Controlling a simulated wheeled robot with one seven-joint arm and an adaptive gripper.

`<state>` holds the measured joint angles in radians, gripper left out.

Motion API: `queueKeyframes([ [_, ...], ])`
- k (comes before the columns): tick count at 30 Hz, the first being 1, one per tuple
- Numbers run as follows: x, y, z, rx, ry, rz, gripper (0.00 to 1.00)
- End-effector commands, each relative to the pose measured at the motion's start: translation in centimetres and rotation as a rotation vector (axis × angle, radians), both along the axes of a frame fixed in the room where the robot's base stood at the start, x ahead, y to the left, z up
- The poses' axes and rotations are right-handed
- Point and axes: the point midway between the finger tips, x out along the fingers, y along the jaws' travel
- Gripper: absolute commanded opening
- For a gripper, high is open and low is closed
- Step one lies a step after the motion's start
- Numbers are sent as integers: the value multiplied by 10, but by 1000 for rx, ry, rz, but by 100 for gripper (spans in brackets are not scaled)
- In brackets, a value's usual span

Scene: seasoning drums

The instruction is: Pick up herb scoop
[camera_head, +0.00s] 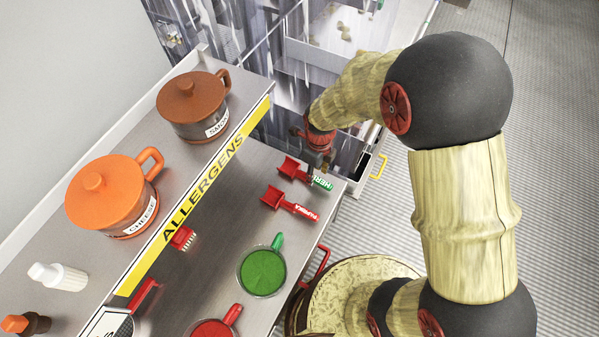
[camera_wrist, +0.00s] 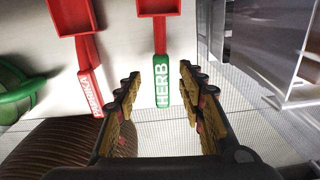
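The herb scoop (camera_head: 304,174) is red with a green handle labelled HERB and lies near the right end of the steel counter. In the wrist view the herb scoop (camera_wrist: 161,72) points its green handle toward me, between the lines of my two fingers. My gripper (camera_wrist: 160,100) is open and empty, with its fingers on either side of the handle's end; I cannot tell the height gap. In the head view my gripper (camera_head: 322,160) is above the herb scoop, partly hidden by my arm. The paprika scoop (camera_head: 288,204), red, lies beside it, also seen in the wrist view (camera_wrist: 90,75).
A green-filled container (camera_head: 262,271) and a red one (camera_head: 213,328) stand along the counter. A raised shelf with a yellow ALLERGENS strip (camera_head: 200,190) holds an orange cheese pot (camera_head: 105,195) and a brown pot (camera_head: 192,105). A red handle (camera_head: 320,262) sticks out at the counter's edge.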

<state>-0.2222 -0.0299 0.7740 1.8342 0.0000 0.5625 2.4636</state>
Motion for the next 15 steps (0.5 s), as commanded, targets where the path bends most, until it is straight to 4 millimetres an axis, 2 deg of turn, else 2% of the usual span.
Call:
queueKeyframes([
  [9,1,-2,-43,0,1,1,39],
  [15,2,-2,-45,0,0,1,39],
])
